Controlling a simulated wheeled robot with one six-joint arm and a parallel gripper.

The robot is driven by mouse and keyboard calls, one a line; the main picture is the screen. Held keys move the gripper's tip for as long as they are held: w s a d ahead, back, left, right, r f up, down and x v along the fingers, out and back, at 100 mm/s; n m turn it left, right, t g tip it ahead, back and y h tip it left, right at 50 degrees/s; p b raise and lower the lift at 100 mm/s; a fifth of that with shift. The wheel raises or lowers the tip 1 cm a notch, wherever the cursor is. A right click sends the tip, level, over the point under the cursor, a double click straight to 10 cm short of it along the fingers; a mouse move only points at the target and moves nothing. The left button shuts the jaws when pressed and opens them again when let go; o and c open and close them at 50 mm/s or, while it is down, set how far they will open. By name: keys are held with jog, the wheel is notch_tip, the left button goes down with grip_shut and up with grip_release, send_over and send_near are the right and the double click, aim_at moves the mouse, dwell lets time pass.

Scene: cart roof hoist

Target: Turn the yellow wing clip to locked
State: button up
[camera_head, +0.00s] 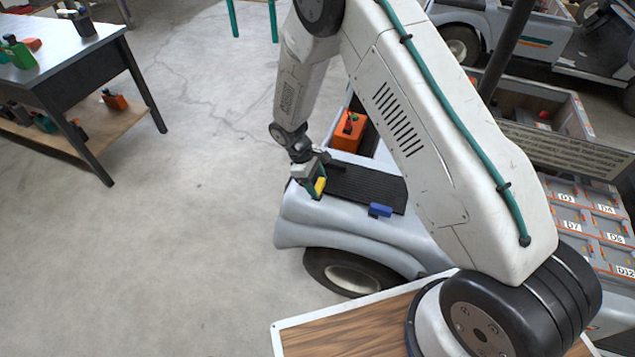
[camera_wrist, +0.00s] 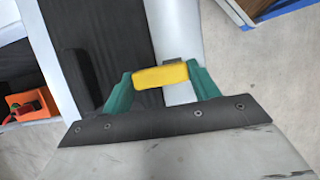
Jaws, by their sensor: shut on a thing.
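The yellow wing clip (camera_head: 320,186) sits at the left end of the black panel (camera_head: 368,186) on the grey cart body. In the wrist view the yellow wing clip (camera_wrist: 160,75) lies crosswise between the two green fingers, near the panel's edge. My gripper (camera_wrist: 161,82) is shut on it, with a finger at each end. My gripper (camera_head: 315,178) also shows small in the head view, reaching down to the clip. The clip's base is mostly hidden, and I cannot tell whether it is locked.
A blue clip (camera_head: 380,210) sits on the panel's near edge. An orange box (camera_head: 349,131) stands behind the panel. A workbench (camera_head: 85,60) with tools is at the far left. Labelled compartments (camera_head: 590,215) are at the right. The floor left of the cart is clear.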

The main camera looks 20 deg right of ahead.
jog(key=shift+w+a+r, duration=0.1)
jog(key=shift+w, duration=0.05)
jog(key=o, duration=1)
jog(key=v, duration=0.7)
jog(key=shift+r, duration=0.4)
